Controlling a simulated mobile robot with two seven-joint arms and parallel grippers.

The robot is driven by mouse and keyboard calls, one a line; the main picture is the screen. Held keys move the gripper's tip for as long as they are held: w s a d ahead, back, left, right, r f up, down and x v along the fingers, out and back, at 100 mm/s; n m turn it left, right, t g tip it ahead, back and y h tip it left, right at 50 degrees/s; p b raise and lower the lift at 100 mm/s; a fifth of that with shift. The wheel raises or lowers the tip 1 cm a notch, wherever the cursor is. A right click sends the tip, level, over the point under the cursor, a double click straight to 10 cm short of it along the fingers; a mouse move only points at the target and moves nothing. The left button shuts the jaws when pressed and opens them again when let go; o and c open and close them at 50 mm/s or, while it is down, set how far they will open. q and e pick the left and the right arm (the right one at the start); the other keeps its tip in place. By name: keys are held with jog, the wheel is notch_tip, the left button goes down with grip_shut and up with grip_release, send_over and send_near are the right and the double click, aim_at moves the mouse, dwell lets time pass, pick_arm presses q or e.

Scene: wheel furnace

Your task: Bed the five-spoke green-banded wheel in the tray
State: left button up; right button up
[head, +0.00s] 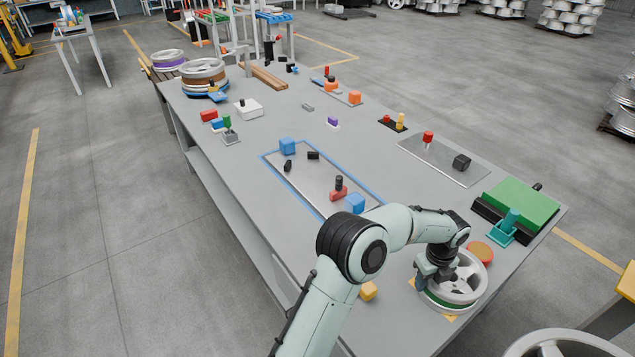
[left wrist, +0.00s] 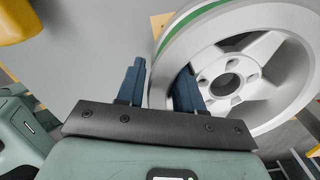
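The green-banded wheel (head: 466,288) lies flat near the right front end of the long grey table. In the left wrist view the wheel (left wrist: 262,62) shows broad silver spokes, a hub with bolt holes and a green band around its outer side. My left gripper (head: 428,280) is at the wheel's left rim. In the left wrist view the left gripper (left wrist: 158,85) has its fingers apart, one outside the rim and one inside it, with a gap beside the outer finger. I cannot tell for sure which thing is the tray; a blue-edged flat panel (head: 312,188) lies mid-table. My right gripper is not in view.
An orange disc (head: 480,252), a teal holder (head: 509,226) and a green-topped block (head: 522,203) are close behind the wheel. Another wheel (head: 565,343) is cut off at bottom right. More wheels (head: 204,72) are stacked at the far end.

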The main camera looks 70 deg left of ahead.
pick_arm(q)
jog(key=shift+c, duration=0.3)
grip_shut()
jog(key=shift+w+r, duration=0.1)
jog(key=shift+r, duration=0.1)
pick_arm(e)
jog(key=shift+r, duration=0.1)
pick_arm(q)
jog(key=shift+r+p, duration=0.9)
jog(key=shift+r, duration=0.25)
jog(key=shift+r+p, duration=1.35)
jog(key=shift+r, duration=0.9)
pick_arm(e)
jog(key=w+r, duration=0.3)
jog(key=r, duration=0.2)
